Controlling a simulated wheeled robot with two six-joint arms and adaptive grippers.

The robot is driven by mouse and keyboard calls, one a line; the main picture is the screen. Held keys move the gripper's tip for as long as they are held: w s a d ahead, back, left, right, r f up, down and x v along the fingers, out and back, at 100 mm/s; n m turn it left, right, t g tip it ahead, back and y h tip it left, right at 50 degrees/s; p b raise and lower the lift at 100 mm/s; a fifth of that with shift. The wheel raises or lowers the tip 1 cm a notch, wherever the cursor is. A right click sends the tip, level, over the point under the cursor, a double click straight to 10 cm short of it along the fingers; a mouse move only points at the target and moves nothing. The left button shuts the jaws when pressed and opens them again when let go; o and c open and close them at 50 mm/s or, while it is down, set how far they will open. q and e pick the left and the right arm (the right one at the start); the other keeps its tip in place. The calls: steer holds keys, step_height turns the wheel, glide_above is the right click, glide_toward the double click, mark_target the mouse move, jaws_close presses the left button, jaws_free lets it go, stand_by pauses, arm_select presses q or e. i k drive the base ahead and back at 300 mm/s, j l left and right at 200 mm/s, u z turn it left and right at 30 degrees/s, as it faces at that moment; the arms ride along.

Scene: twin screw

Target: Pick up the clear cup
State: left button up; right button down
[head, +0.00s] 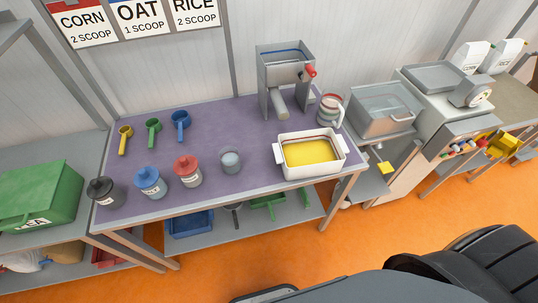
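The clear cup (231,161) stands upright on the purple-topped table (235,125), near its front edge and right of the red-lidded jar. It looks see-through with a greyish tint, and nothing touches it. Neither of my grippers is in the head view.
Black-, blue- and red-lidded jars (151,182) stand left of the cup. Yellow, green and blue scoops (153,132) lie behind them. A white tray with yellow contents (287,168), a metal mill (267,75) and a striped jug (330,112) are on the right.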

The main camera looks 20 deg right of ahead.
mark_target(230, 156)
steer(key=j+z, duration=0.15)
steer(key=j, duration=1.9)
steer(key=i, duration=0.05)
